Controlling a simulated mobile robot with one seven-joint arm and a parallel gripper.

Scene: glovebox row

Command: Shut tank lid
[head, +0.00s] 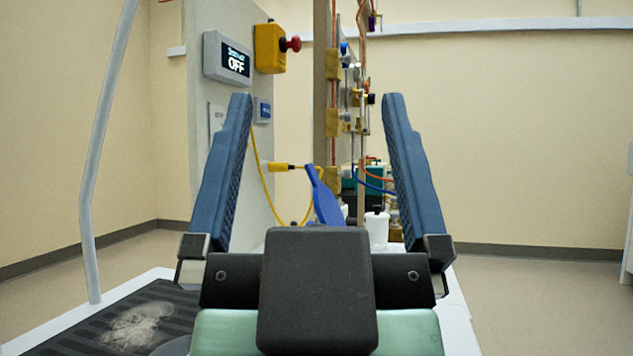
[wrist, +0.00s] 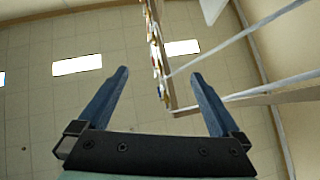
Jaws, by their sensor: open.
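My gripper (head: 316,97) fills the middle of the head view, its two blue fingers wide apart with nothing between them. In the wrist view my gripper (wrist: 160,73) is also open and empty, with the ceiling behind it. I cannot make out a tank lid for certain in either view. A blue paddle-shaped piece (head: 323,197) stands tilted beyond my gripper, its lower part hidden by the gripper body. A small white container with a black knob (head: 377,227) stands just right of it, partly hidden.
A grey panel at the left carries an OFF display (head: 227,57) and a yellow box with a red button (head: 270,47). An upright frame with pipes and valves (head: 333,120) stands behind. A pale pole (head: 105,150) rises at left beside a dark ribbed mat (head: 85,325).

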